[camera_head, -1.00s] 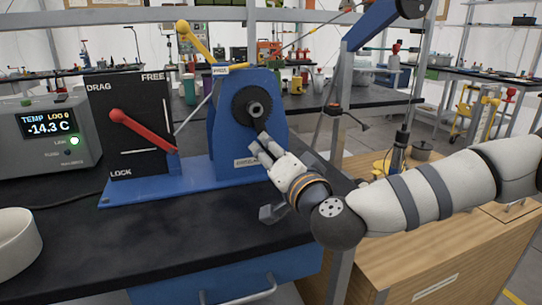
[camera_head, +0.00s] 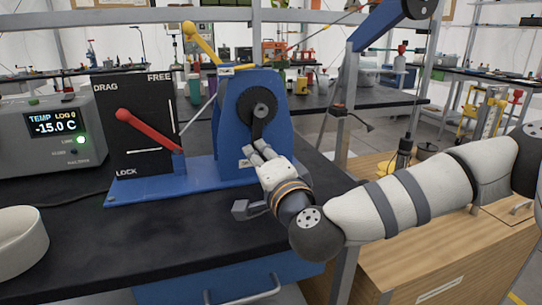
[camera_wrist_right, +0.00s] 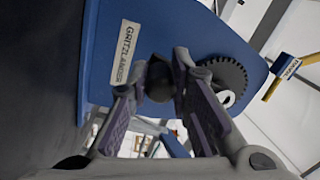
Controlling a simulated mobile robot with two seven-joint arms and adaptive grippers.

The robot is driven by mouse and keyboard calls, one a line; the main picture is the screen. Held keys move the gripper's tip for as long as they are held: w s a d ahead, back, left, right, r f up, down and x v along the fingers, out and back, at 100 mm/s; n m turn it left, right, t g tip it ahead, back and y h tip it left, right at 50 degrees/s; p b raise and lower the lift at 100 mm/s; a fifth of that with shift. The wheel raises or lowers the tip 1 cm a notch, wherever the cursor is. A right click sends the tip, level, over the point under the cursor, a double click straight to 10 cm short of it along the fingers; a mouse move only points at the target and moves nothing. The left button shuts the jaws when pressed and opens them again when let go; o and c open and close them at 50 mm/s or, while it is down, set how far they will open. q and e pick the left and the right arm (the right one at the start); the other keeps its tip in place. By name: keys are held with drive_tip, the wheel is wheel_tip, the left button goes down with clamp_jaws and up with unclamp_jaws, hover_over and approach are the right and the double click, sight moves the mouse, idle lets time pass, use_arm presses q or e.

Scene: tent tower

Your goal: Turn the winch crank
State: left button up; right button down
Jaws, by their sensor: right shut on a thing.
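The winch (camera_head: 225,125) is a blue housing on a blue base on the black bench. A dark toothed wheel (camera_head: 258,104) sits on its face, and a dark crank arm (camera_head: 257,130) hangs down from the hub. My right gripper (camera_head: 257,152) is at the crank's lower end, below the wheel. In the right wrist view, its two fingers are shut on the dark crank knob (camera_wrist_right: 159,82), with the toothed wheel (camera_wrist_right: 222,76) to the right. The fingers partly hide the knob. My left gripper is not in view.
A black DRAG/FREE/LOCK panel (camera_head: 135,100) with a red lever (camera_head: 143,127) stands left of the winch. A yellow lever (camera_head: 200,40) rises behind.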

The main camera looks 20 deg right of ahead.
drive_tip(key=shift+a+r, duration=0.1)
drive_tip(key=c, duration=1.4)
unclamp_jaws()
drive_tip(key=shift+c, duration=0.2)
drive_tip(key=s, duration=0.7)
drive_tip(key=shift+s+d, duration=0.25)
drive_tip(key=shift+d, duration=0.05)
